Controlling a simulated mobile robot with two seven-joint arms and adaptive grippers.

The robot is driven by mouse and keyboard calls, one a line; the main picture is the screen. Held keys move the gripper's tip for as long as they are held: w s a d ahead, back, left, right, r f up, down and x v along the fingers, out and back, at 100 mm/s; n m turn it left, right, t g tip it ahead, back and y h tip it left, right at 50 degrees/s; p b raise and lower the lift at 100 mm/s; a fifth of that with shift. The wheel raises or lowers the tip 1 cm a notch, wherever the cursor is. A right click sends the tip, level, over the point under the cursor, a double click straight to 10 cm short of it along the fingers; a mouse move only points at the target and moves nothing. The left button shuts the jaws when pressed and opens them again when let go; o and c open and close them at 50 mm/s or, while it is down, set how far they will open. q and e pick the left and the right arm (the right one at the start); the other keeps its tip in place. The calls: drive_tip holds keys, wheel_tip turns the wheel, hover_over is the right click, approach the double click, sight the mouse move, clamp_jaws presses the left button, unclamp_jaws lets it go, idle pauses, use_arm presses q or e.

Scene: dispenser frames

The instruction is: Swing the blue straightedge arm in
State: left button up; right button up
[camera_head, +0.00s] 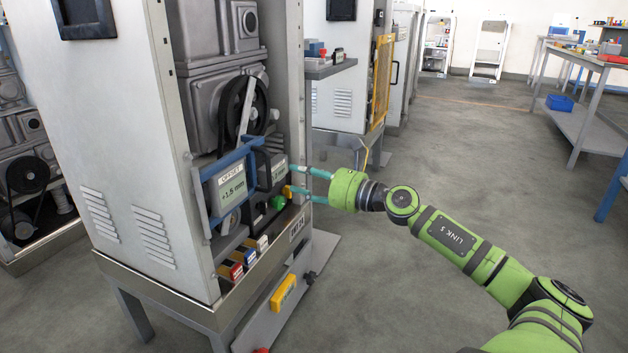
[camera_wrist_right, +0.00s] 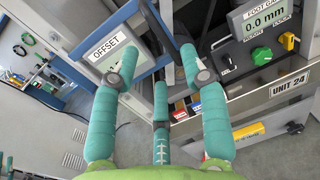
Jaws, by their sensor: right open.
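The blue straightedge arm (camera_head: 234,157) stands at the open front of the grey machine cabinet, with a display marked OFFSET (camera_head: 231,187) reading about +1.5 mm below its bar. In the right wrist view the blue arm (camera_wrist_right: 105,28) runs along the OFFSET display, close beyond my fingers. My right gripper (camera_head: 291,180) is at the right side of the cabinet opening, open and empty. Its three teal fingers also show spread in the right wrist view (camera_wrist_right: 158,70). Whether a finger touches the blue arm I cannot tell. My left gripper is not in view.
A FOOT GAP display (camera_wrist_right: 266,17) reads 0.0 mm above a green knob (camera_wrist_right: 262,56) and a yellow knob (camera_wrist_right: 289,41). The UNIT 24 plate (camera_wrist_right: 288,86) is on the ledge below.

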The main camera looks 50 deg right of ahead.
drive_tip(key=shift+v, duration=1.2)
